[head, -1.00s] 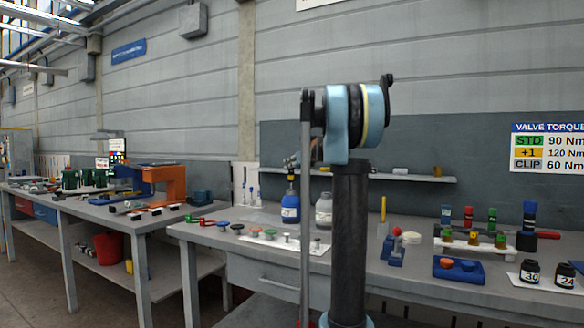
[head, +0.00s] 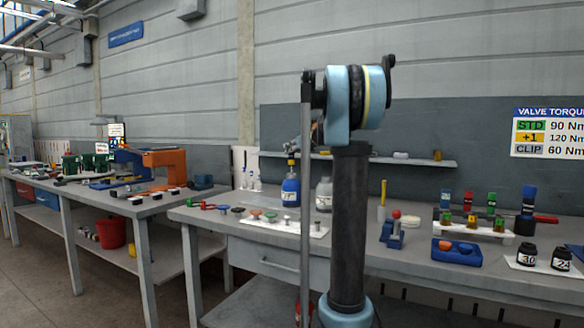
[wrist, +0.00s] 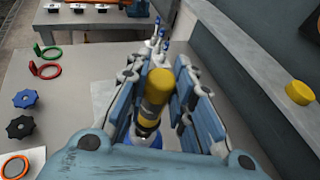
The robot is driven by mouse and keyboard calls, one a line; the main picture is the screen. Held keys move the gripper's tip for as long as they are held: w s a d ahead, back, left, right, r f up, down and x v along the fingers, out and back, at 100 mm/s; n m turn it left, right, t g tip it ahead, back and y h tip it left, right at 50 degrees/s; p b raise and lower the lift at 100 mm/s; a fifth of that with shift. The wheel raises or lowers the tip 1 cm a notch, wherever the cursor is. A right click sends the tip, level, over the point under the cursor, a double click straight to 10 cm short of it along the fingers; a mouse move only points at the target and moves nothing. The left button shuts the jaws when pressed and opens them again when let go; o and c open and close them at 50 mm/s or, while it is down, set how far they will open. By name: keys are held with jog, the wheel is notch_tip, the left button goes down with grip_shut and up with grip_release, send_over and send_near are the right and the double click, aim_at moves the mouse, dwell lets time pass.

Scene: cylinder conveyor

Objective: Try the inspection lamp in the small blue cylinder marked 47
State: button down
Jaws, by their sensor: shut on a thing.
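My gripper (wrist: 163,98) is shut on a yellow, dark-banded lamp-like object (wrist: 158,88), which stands between the fingers in the wrist view. A pale or clear part and something blue (wrist: 157,140) show at its near end. In the head view a small blue cylinder (head: 290,192) with a pale label stands on the bench. A bit of yellow shows just above it. The label is too small to read. My gripper is mostly hidden behind my arm there. I cannot tell whether the lamp touches or enters the cylinder.
A grey bottle (head: 324,194) stands right of the blue cylinder. Coloured knobs lie on a white sheet (head: 285,228) in front. A blue tray (head: 457,253), a rack of valves (head: 470,230) and black jars marked 30 (head: 526,254) and 24 (head: 561,259) stand to the right.

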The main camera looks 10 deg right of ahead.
jog(key=shift+r, duration=4.95)
